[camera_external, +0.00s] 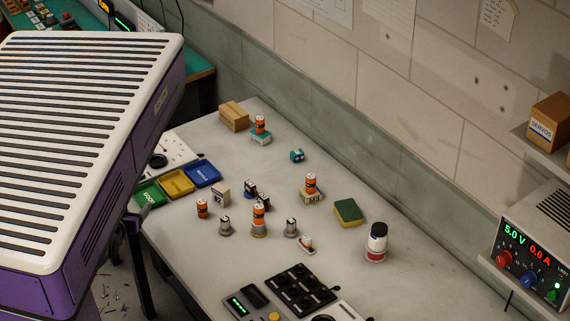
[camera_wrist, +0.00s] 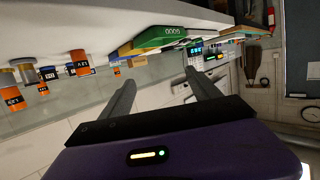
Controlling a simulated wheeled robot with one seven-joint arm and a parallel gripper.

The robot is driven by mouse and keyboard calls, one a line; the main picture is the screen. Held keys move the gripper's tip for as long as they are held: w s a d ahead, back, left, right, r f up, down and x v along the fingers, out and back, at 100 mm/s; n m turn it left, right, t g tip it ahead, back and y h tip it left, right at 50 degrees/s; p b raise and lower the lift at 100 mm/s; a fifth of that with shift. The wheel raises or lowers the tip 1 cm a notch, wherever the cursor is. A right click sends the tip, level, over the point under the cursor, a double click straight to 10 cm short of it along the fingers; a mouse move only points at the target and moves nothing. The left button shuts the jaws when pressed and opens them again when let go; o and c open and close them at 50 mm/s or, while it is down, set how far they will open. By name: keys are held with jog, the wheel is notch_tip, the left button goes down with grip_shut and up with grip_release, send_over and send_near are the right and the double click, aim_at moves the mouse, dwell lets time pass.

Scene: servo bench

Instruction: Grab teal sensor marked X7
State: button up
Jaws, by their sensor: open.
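Two teal sensors show in the external view. One small teal sensor (camera_external: 297,155) lies alone toward the back of the bench. Another teal and white sensor (camera_external: 261,139) has an orange cylinder (camera_external: 260,123) standing on it, next to a cardboard box. The markings on both are too small to read. My gripper (camera_wrist: 160,80) shows in the wrist view, its two grey fingers wide apart with nothing between them. It is away from the sensors, and I cannot make out a teal sensor in the wrist view.
The wrist view is upside down. Green (camera_external: 150,194), yellow (camera_external: 177,183) and blue (camera_external: 202,173) trays line the bench's left edge. Several orange cylinders and grey parts crowd the middle. A sponge (camera_external: 349,212) and a white bottle (camera_external: 377,242) stand right. The back right is clear.

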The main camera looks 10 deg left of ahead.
jog(key=shift+c, duration=0.4)
jog(key=c, duration=0.3)
jog(key=shift+c, duration=0.2)
